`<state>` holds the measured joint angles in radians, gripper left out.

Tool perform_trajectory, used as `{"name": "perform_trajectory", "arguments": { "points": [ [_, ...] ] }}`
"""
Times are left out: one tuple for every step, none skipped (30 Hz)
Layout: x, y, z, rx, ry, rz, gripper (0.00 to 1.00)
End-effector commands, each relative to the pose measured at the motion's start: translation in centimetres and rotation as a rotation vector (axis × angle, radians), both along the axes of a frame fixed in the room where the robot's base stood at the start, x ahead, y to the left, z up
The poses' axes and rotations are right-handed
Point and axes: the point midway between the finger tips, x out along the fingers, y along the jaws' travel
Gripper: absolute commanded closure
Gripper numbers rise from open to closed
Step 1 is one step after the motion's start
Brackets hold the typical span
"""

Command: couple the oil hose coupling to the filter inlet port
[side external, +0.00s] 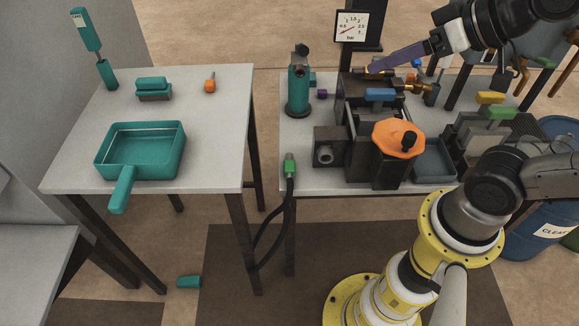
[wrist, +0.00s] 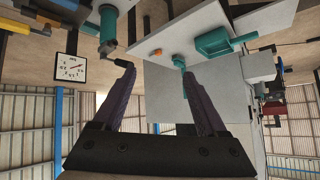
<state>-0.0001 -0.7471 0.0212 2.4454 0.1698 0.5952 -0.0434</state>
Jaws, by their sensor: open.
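The oil hose coupling (side external: 290,166), a green-collared metal end on a black hose, stands at the front left edge of the right-hand table. The hose hangs down below it. A teal upright cylinder (side external: 299,90), seemingly the filter, stands behind it with a dark round opening near its top, perhaps the inlet port (side external: 299,71). The cylinder also shows at the top left of the wrist view (wrist: 107,24). My gripper (side external: 368,69) is above the back of the press, right of the cylinder. In the wrist view its purple fingers (wrist: 158,73) are apart with nothing held between them.
The press (side external: 372,110) with an orange handwheel (side external: 398,138) fills the middle of the right table. A pressure gauge (side external: 351,26) stands behind. The left table holds a teal tray (side external: 117,190) and small parts. A gap separates the tables.

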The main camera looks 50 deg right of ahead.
Motion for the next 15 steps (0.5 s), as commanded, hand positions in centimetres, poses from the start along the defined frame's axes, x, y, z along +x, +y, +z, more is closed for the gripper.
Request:
{"name": "perform_trajectory", "arguments": {
  "points": [
    [2.4,0.5,2.1,0.062,-0.089,-0.023,0.25],
    [3.8,0.8,3.3,0.103,-0.138,-0.039,0.25],
    [5.8,1.2,4.7,0.155,-0.199,-0.059,0.25],
    [7.2,1.4,5.7,0.193,-0.239,-0.076,0.25],
    [8.7,1.6,6.5,0.232,-0.276,-0.098,0.25],
    [10.6,1.7,7.4,0.281,-0.322,-0.131,0.25],
    [12.1,1.8,8.0,0.316,-0.352,-0.159,0.25],
    [13.5,1.8,8.3,0.347,-0.378,-0.190,0.25],
    [15.5,1.8,8.5,0.387,-0.407,-0.235,0.25],
    [16.9,1.8,8.4,0.414,-0.425,-0.274,0.25],
    [18.2,1.8,8.2,0.437,-0.440,-0.315,0.25],
    [20.0,1.9,7.5,0.460,-0.455,-0.372,0.25],
    [21.2,2.0,6.6,0.473,-0.461,-0.417,0.25],
    [22.3,2.1,5.6,0.481,-0.464,-0.465,0.25],
    [23.7,2.3,3.9,0.484,-0.466,-0.531,0.25]
  ]
}}
